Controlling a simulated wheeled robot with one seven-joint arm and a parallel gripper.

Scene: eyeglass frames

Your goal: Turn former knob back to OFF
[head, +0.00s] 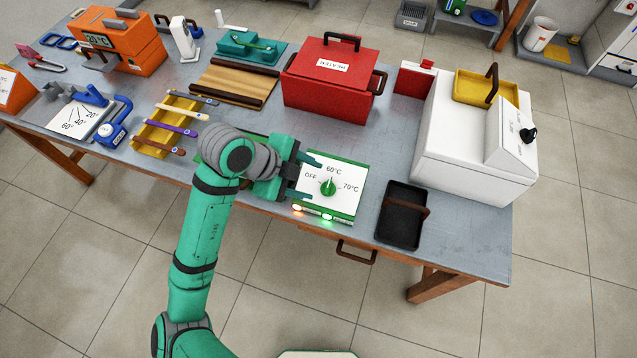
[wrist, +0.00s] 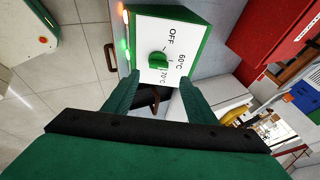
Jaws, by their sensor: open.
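The former panel (head: 345,203) is a green-edged box with a white face marked OFF, 60°C and 70°C. Its round green knob (head: 328,187) is in the middle of the face, and its pointer seems to aim near 60°C, away from OFF. The knob also shows in the wrist view (wrist: 158,62). My gripper (head: 307,177) is open at the panel's left side. In the wrist view my gripper (wrist: 158,84) has its two green fingers spread, with the knob ahead of the gap between them. Nothing is held, and contact with the knob cannot be seen.
An orange light (head: 297,208) and a green light (head: 327,217) glow on the panel's front edge. A black tray (head: 392,235) is to the right, a white machine (head: 450,140) beyond it. A red heater box (head: 325,100) stands behind. A yellow tray (head: 150,138) is left of my arm.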

